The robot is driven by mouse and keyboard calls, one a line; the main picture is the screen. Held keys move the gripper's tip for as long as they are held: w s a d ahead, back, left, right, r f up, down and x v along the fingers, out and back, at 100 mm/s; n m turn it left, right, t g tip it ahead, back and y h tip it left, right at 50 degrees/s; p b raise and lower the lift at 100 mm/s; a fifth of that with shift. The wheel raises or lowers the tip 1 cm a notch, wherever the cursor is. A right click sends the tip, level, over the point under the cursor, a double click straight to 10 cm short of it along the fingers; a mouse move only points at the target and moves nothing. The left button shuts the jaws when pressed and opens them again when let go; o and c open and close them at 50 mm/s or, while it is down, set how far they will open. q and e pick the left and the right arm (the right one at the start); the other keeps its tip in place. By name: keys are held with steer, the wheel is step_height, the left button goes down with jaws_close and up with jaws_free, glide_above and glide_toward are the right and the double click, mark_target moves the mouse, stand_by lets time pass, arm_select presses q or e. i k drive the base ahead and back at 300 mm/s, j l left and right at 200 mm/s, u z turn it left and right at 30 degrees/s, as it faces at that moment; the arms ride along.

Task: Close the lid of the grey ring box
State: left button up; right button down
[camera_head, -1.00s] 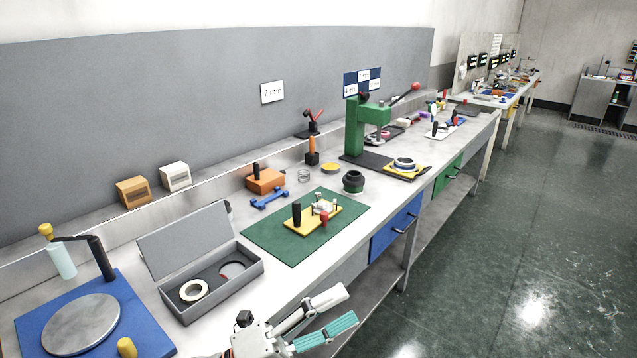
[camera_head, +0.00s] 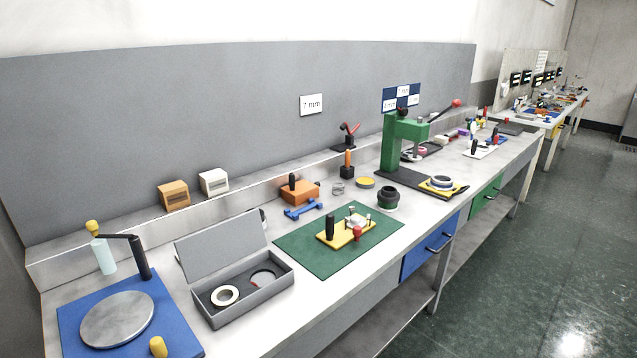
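The grey ring box (camera_head: 246,312) stands on the bench in the left half of the head view. Its lid (camera_head: 222,246) is open, tilted up along the back edge. A white ring (camera_head: 225,295) lies in the left part of the box. In the right part is a round recess (camera_head: 264,277) with a thin dark ring outline and a small red mark; I cannot tell whether it holds a ring. Neither of my grippers shows in the view now.
A blue board with a grey disc (camera_head: 117,318) and a lamp-like arm (camera_head: 140,257) stands left of the box. A green mat (camera_head: 297,243) with a yellow fixture (camera_head: 338,238) lies to the right. Orange and white blocks (camera_head: 214,182) sit on the ledge behind.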

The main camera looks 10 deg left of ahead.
mark_target(202, 253)
steer(key=k+j, duration=0.5)
steer(key=j, duration=1.05)
